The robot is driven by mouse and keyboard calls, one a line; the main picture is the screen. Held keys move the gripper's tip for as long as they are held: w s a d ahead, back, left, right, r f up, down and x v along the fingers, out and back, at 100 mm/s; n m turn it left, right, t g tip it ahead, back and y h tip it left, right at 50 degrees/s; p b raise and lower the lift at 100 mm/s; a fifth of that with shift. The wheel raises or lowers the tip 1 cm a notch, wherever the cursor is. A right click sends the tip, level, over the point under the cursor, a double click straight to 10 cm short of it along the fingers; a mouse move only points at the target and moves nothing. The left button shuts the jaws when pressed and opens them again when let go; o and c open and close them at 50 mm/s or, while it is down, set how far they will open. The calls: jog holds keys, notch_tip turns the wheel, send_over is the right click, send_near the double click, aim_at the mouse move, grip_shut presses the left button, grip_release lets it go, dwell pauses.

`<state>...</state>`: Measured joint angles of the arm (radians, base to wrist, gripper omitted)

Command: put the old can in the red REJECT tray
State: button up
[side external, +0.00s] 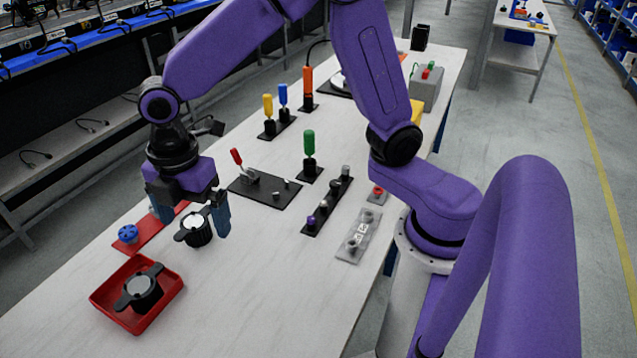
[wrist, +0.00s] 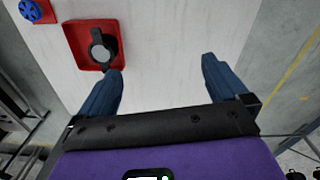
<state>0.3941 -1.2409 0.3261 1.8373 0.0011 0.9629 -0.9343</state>
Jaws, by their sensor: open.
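The red tray (side external: 108,302) sits at the near left of the table in the side view, and it also shows at the upper left of the wrist view (wrist: 75,48). A black can with side lugs and a grey top (side external: 142,289) stands in it; the wrist view shows it too (wrist: 100,50). A second black can with a white top (side external: 193,228) stands behind the tray and is not visible in the wrist view. My gripper (side external: 194,230) is open, its blue fingers around this can in the side picture; their depth relation is unclear. The wrist view shows bare table between the fingertips (wrist: 161,66).
A red plate (side external: 150,230) with a blue knob (side external: 128,233) lies left of the white-topped can. A black plate with a red lever (side external: 262,190) and a black strip with several small parts (side external: 327,207) lie right. The table's front right is clear.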

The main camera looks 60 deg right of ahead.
jog(key=s+d+r+m, duration=0.1)
jog(key=s+d+m, duration=0.6)
jog(key=s+d, duration=0.9)
jog(key=s, duration=0.3)
jog(key=shift+s+d+m, duration=0.25)
jog(key=shift+s+m, duration=0.15)
